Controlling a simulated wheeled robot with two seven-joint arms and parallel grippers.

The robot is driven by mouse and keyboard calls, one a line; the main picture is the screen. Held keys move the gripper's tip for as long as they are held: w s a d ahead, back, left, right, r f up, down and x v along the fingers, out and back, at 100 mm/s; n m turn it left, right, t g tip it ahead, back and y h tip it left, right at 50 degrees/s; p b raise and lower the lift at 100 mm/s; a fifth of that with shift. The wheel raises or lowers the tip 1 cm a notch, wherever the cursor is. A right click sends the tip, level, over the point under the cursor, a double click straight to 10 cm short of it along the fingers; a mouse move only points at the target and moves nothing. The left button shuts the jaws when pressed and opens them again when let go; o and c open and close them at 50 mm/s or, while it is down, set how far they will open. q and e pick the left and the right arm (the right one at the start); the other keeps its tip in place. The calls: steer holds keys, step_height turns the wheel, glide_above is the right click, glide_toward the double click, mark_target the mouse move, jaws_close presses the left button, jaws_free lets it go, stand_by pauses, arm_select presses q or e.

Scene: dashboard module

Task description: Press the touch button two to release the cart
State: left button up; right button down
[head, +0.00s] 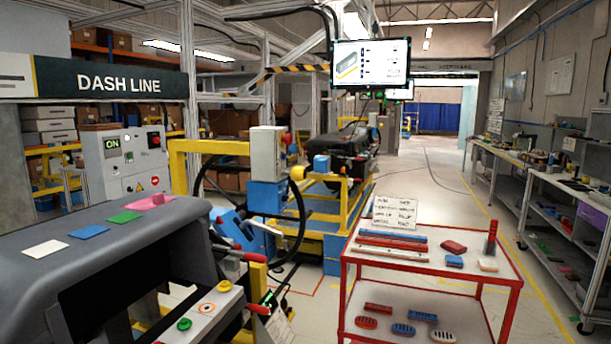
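A light control strip (195,315) sits at the front edge of the grey dashboard module (130,225), at the lower left. Red-tipped levers (258,309) stand beside the strip, one low and one higher (250,256). Neither of my grippers shows in the head view.
A red cart (430,270) with several small parts stands at right of centre. A grey control cabinet (120,165) with a red knob stands at the back left. A yellow and blue fixture (330,220) is behind. Clear floor lies between the red cart and the right shelves (560,210).

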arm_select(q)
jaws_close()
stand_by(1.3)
